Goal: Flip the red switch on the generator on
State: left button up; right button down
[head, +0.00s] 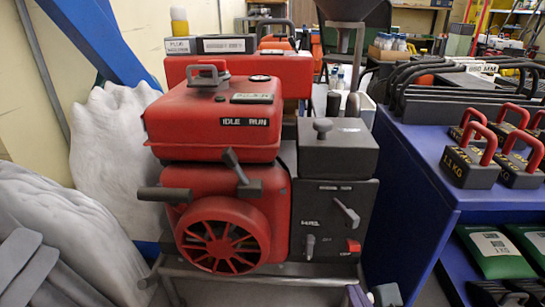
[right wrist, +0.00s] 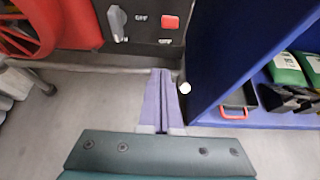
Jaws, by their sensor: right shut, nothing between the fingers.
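The generator (head: 225,115) is a red engine with a dark grey control panel (head: 325,215) on its right side. The small red switch (head: 353,246) sits at the panel's lower right; in the right wrist view the red switch (right wrist: 170,22) is at the top, with small labels beside and below it. Which way it is set I cannot tell. My right gripper (head: 357,295) shows at the bottom edge of the head view, below the switch. In the right wrist view its purple fingers (right wrist: 161,74) are together and empty, apart from the switch. My left gripper is not in view.
A grey lever (head: 310,246) is left of the switch, with another grey handle (head: 346,212) above it. A blue shelf unit (head: 415,180) with red-handled weights (head: 470,165) stands close on the right. Pale sacks (head: 110,140) lie on the left. Floor shows below the panel.

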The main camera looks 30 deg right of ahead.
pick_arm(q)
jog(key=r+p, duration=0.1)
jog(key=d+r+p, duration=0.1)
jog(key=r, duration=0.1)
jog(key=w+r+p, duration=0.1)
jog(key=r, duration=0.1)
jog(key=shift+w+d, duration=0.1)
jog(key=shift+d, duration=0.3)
pick_arm(e)
jog(key=s+r, duration=0.1)
jog(key=r, duration=0.2)
jog(key=s+r, duration=0.1)
jog(key=r, duration=0.1)
jog(key=shift+s+a+r, duration=0.1)
jog(key=shift+s+a, duration=0.15)
jog(key=shift+s, duration=0.05)
